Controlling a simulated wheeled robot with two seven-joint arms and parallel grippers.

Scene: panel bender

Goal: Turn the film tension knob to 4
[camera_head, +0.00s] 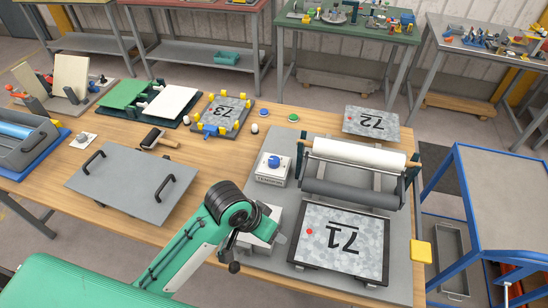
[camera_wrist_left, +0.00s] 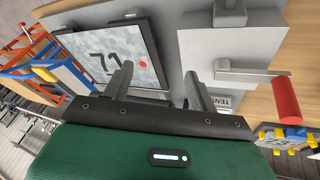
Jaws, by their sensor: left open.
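The film tension knob (camera_head: 274,161) is blue and sits on a small white box (camera_head: 271,177) with a label, left of the roller in the head view. I cannot read its setting. In the left wrist view, part of a label starting "TENS" (camera_wrist_left: 226,103) shows beside a finger; the knob itself is hidden there. My left gripper (camera_wrist_left: 158,70) is open, with nothing between its fingers. In the head view my left arm is low and nearer than the knob, and its fingers cannot be made out clearly. My right gripper is not in view.
A grey box (camera_head: 262,228) stands partly behind my arm; a crank with a red handle (camera_wrist_left: 286,100) shows in the wrist view. Panel 71 (camera_head: 342,243) lies to the right, below the film roller (camera_head: 358,157). A grey plate with handles (camera_head: 130,185) lies left.

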